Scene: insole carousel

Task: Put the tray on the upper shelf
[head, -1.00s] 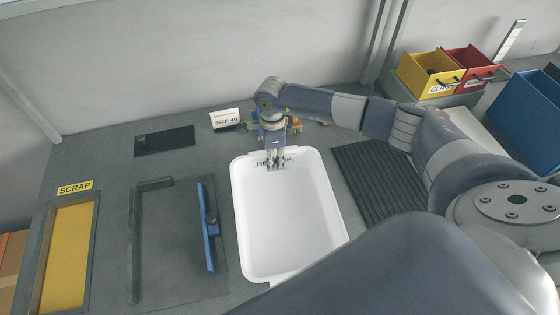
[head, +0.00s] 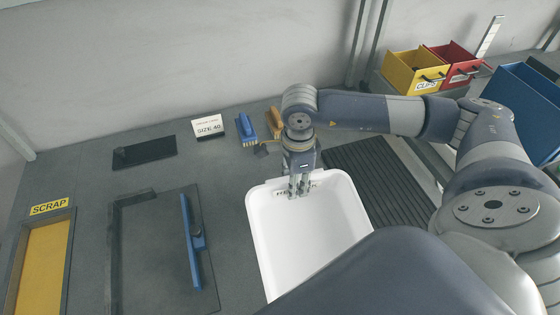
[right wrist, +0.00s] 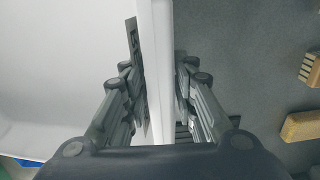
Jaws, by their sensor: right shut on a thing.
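The white tray (head: 290,240) is an empty, deep tub over the dark grey bench in the head view. Its near end is hidden behind my right arm. My right gripper (head: 300,188) is shut on the tray's far rim, at the label, which it partly covers. In the right wrist view the tray wall (right wrist: 157,70) stands between the two fingers of the right gripper (right wrist: 160,95), with the tray's inside on the left. I cannot tell whether the tray touches the bench. The upper shelf cannot be made out. My left gripper is not in view.
Left of the tray lie a dark board with a blue bar (head: 192,240) and the yellow SCRAP bin (head: 45,265). Behind stand a SIZE 40 card (head: 208,127) and a blue brush (head: 246,128). A ribbed black mat (head: 375,180) lies right. Yellow (head: 412,70) and red (head: 452,62) bins stand far right.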

